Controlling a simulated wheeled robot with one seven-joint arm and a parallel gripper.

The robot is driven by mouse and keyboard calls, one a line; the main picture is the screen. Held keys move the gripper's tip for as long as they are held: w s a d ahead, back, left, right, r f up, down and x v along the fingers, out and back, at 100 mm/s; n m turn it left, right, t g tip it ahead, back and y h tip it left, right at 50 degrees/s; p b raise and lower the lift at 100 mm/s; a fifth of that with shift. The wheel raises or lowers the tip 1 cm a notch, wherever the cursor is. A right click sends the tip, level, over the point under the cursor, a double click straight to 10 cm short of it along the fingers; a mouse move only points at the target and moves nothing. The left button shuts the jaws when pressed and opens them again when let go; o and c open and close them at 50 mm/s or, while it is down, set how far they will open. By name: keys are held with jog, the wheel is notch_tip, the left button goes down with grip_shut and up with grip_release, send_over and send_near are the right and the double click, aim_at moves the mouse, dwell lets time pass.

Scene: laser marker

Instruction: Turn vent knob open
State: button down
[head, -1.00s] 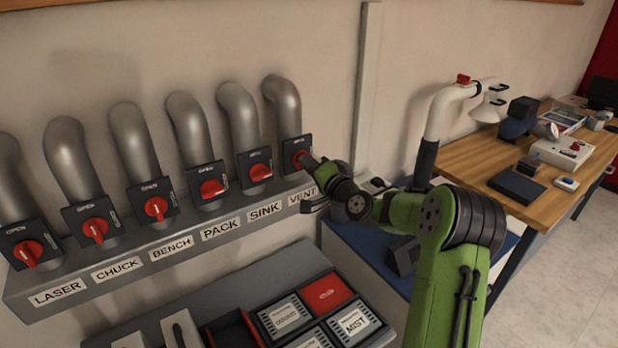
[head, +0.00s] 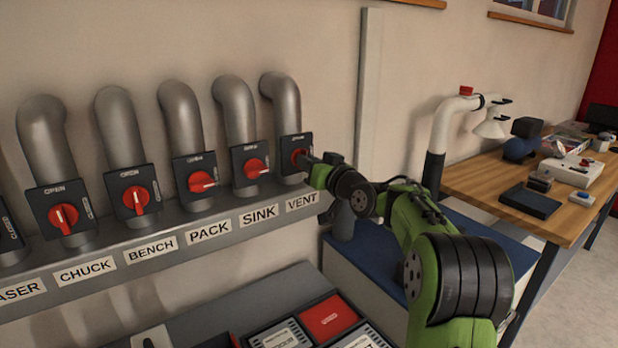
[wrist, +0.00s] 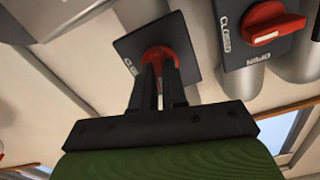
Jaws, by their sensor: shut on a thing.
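The vent knob (head: 298,157) is red, on a dark square plate (head: 287,147) at the right end of the row, above the VENT label (head: 302,201). My gripper (head: 308,160) reaches it from the right and hides part of it. In the wrist view the vent knob (wrist: 160,52) sits at the tips of my gripper (wrist: 160,72), which is shut on it. Lettering shows on the plate's left edge there, partly cut by shadow. The knob's exact angle is hard to tell behind the fingers.
The sink knob (head: 256,168) is close to the left, also at upper right in the wrist view (wrist: 268,24). Several more red knobs line the grey ledge (head: 150,233). A wooden desk (head: 500,185) with equipment stands at right. A panel with a red square (head: 328,316) lies below.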

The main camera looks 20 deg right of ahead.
jog(key=shift+f+n+b, duration=0.15)
jog(key=shift+n+b, duration=0.85)
jog(key=shift+n, duration=0.2)
jog(key=c, duration=1.2)
grip_release()
jog(key=shift+o, duration=0.2)
jog(key=s+d, duration=0.3)
jog(key=s, duration=1.2)
jog(key=shift+s+b, duration=0.25)
jog(key=shift+b, duration=0.1)
